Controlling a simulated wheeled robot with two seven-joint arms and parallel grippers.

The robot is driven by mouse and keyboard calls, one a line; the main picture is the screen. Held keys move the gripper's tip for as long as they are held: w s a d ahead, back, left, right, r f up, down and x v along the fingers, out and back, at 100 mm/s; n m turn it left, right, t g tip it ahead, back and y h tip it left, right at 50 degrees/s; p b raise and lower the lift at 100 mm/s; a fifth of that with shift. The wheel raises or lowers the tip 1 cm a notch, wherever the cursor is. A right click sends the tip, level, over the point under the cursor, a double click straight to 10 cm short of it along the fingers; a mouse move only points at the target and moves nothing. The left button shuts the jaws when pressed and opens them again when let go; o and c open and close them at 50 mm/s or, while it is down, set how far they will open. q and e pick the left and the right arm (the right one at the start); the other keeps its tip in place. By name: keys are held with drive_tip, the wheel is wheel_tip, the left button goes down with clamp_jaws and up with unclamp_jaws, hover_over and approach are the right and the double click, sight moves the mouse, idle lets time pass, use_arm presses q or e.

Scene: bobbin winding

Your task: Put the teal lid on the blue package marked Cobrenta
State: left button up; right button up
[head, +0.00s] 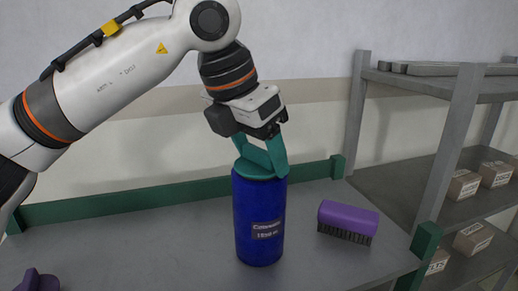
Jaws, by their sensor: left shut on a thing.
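The blue package (259,220) is an upright cylinder on the grey table, with a dark label that appears to read Cobrenta. The teal lid (255,172) is at the top of the package, over its opening. My left gripper (264,165) reaches down from above and is shut on the teal lid, with its teal fingers at the lid. I cannot tell whether the lid is fully seated or only resting at the rim. My right gripper is not in view.
A purple brush (348,218) with dark bristles lies right of the package. A purple object (38,281) is cut off at the lower left. Green edging (140,203) runs along the table's back. A grey shelf rack (455,130) with small boxes stands at right.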

use_arm(q)
drive_tip(key=o, duration=1)
